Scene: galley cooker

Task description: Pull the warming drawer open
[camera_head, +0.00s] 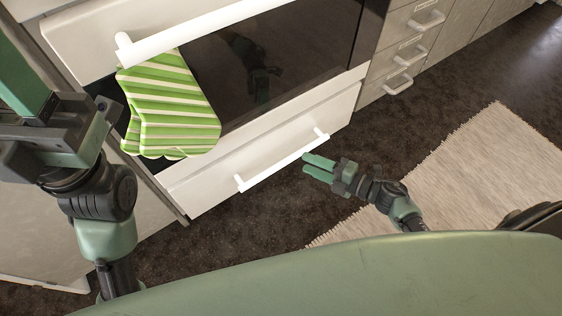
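The warming drawer (222,178) is the low white front panel under the dark oven door, and it looks shut. Its white bar handle (281,159) runs across the front. My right gripper (311,163) is close to the right end of the handle, with its two green fingers pointing left toward it. The fingers are a little apart, with nothing visible between them. I cannot tell whether a fingertip touches the handle. My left gripper (62,125) is at the left edge of the view, in front of the cooker's left side; its fingers are not clearly seen.
A green striped towel or mitt (168,105) hangs from the oven door handle (190,35). Grey cabinet drawers (412,45) with handles stand to the right. A beige rug (450,180) lies on the dark floor (240,225), which is clear before the drawer.

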